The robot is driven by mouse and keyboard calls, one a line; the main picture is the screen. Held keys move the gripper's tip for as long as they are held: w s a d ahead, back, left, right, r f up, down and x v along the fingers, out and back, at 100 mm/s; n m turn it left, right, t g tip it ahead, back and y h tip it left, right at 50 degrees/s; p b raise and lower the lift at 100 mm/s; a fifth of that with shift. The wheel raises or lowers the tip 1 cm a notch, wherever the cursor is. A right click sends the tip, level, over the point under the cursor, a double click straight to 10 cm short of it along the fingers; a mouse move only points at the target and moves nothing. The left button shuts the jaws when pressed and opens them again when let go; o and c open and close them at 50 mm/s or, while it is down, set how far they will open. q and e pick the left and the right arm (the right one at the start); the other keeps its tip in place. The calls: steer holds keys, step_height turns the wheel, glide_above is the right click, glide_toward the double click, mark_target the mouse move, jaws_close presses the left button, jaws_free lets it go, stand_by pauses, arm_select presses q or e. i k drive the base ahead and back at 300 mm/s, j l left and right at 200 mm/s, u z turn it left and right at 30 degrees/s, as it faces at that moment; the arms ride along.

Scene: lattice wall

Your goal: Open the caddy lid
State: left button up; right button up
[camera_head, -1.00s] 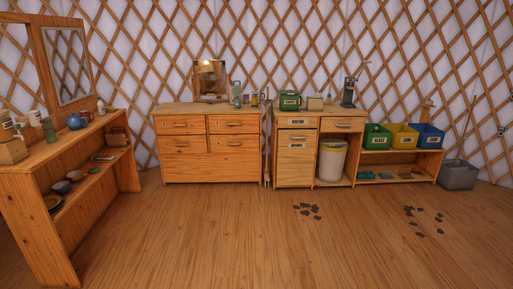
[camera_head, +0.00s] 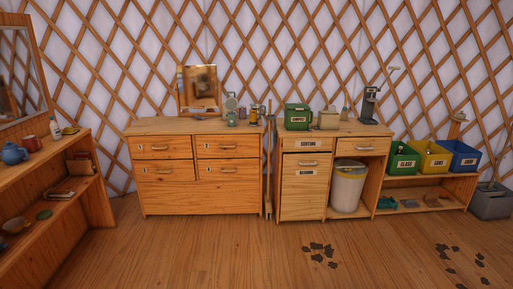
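A small green caddy (camera_head: 297,118) with a white label that seems to read "COMPOST" stands on the wooden cabinet at centre right. Its top looks covered, but the lid is too small to make out clearly. The cabinet (camera_head: 304,187) below it has labelled fronts and a drawer. Neither of my grippers is in the head view.
A beige box (camera_head: 328,120) and a dark dispenser-like device (camera_head: 370,104) stand right of the caddy. A broom-like pole (camera_head: 268,165) leans between the cabinets. A white bin (camera_head: 347,187) sits in the open bay. Dark scraps (camera_head: 320,254) lie on otherwise clear floor (camera_head: 190,250).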

mark_target(297, 106)
steer(key=i+j+z, duration=0.1)
steer(key=i, duration=0.5)
steer(key=i+j+z, duration=0.1)
steer(key=i, duration=0.5)
steer(key=i+j+z, duration=0.1)
steer(key=i, duration=0.5)
steer(key=j, duration=0.1)
